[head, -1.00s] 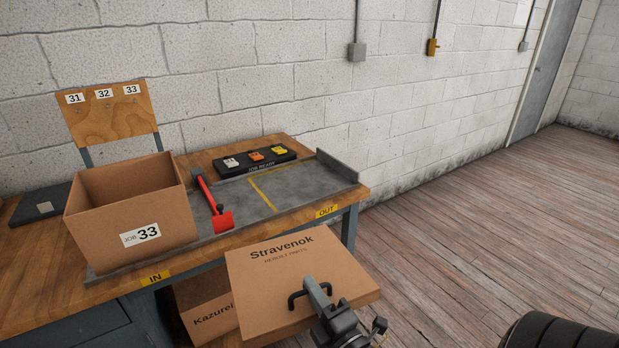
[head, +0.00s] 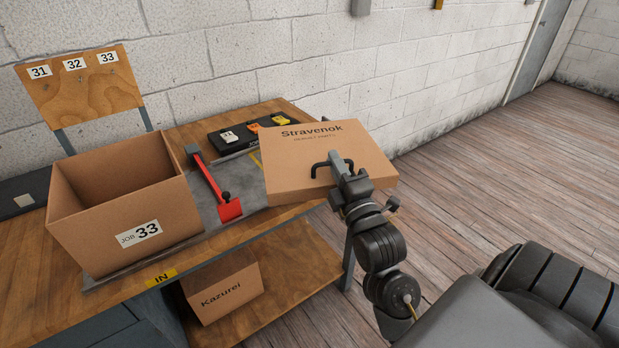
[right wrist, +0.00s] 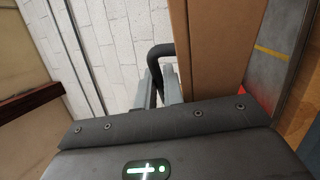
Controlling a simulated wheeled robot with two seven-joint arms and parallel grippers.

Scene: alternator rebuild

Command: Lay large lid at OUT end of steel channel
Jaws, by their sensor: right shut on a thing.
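The large lid (head: 362,142) is a brown cardboard slab printed "Stravenok", with a black handle (head: 318,168). My right gripper (head: 341,166) is shut on the handle and holds the lid above the far, OUT end of the steel channel (head: 246,182). The lid hides that end, its OUT label and most of the yellow line in the head view. Whether the lid touches the channel I cannot tell. In the right wrist view, the lid (right wrist: 212,45) hangs beside the fingers, with the channel (right wrist: 262,75) to its right. My left gripper is out of view.
An open box marked JOB 33 (head: 140,236) stands at the IN end. A black tray with coloured tags (head: 222,141) sits behind. The Kazurei box (head: 225,290) is on the lower shelf (head: 300,262).

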